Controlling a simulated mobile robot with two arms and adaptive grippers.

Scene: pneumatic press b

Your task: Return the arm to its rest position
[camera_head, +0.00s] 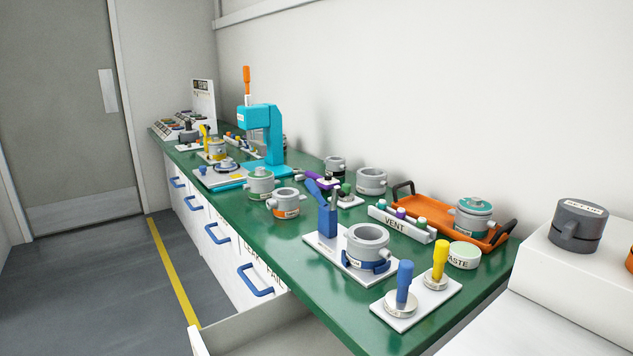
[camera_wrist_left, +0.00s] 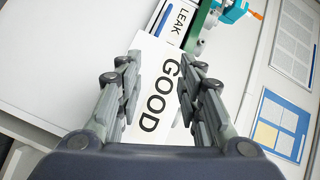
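Neither of my arms shows in the head view. In the left wrist view my left gripper (camera_wrist_left: 160,62) has its two fingers spread apart, with nothing between the tips. It is open and empty. Behind the fingers is a white panel (camera_wrist_left: 150,95) marked GOOD, and a second label (camera_wrist_left: 181,20) reading LEAK lies beyond it. I cannot tell how far the fingers are from the panel. My right gripper is in neither view.
The green bench (camera_head: 318,262) carries a teal press (camera_head: 262,140), grey pots, a blue clamp fixture (camera_head: 327,215), a VENT rack (camera_head: 401,224) and an orange tray (camera_head: 430,209). An open drawer (camera_head: 240,325) juts out at the front. The floor (camera_head: 105,270) at left is clear.

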